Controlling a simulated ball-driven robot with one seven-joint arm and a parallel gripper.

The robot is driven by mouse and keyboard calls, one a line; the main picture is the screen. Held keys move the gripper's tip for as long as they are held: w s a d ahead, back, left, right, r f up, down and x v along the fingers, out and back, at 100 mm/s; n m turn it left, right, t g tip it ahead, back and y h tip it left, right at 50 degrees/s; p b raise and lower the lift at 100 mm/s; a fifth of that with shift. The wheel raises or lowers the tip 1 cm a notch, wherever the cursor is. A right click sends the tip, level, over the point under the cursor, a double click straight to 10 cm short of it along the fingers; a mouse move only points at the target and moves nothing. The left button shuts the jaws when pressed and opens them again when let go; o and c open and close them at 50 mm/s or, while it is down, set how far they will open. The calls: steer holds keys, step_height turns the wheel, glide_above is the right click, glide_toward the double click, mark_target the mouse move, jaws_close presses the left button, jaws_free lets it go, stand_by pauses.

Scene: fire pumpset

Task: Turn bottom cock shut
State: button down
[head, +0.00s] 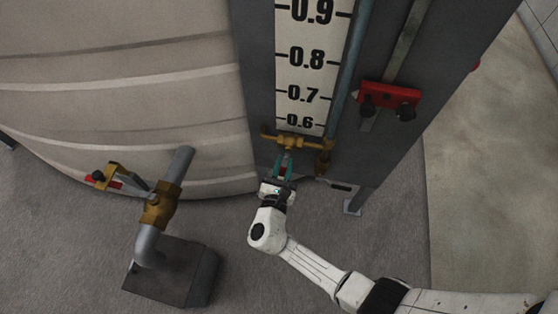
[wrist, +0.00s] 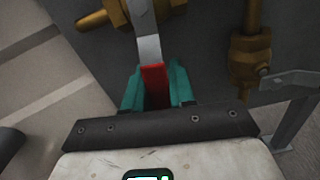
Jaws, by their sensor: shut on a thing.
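The bottom cock (head: 290,142) is a brass fitting below the 0.6 mark of the gauge board, at the foot of the sight tube. In the wrist view its brass body (wrist: 146,12) is at the top, with a flat grey lever (wrist: 149,48) ending in a red grip (wrist: 154,80). The lever points down towards me, tilted slightly. My gripper (head: 284,166), with teal fingers, is shut on the red grip, one finger on each side, as the wrist view (wrist: 157,88) also shows. The grip's lower end is hidden between the fingers.
A brass fitting (wrist: 250,55) hangs just right of my gripper in the wrist view. The gauge board (head: 312,62) rises above. A red clamp (head: 390,98) is on the right. A large tank (head: 110,100) and a pipe valve (head: 160,205) stand on the left.

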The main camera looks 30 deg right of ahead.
steer(key=shift+s+d+f+n+p, duration=0.1)
steer(key=shift+s+d+n+p, duration=0.2)
steer(key=shift+n, duration=0.4)
steer(key=shift+s, duration=0.1)
steer(key=c, duration=1)
jaws_free()
steer(key=p+v, duration=0.1)
steer(key=v, duration=0.9)
steer(key=shift+s+a, duration=0.25)
steer(key=shift+a, duration=0.05)
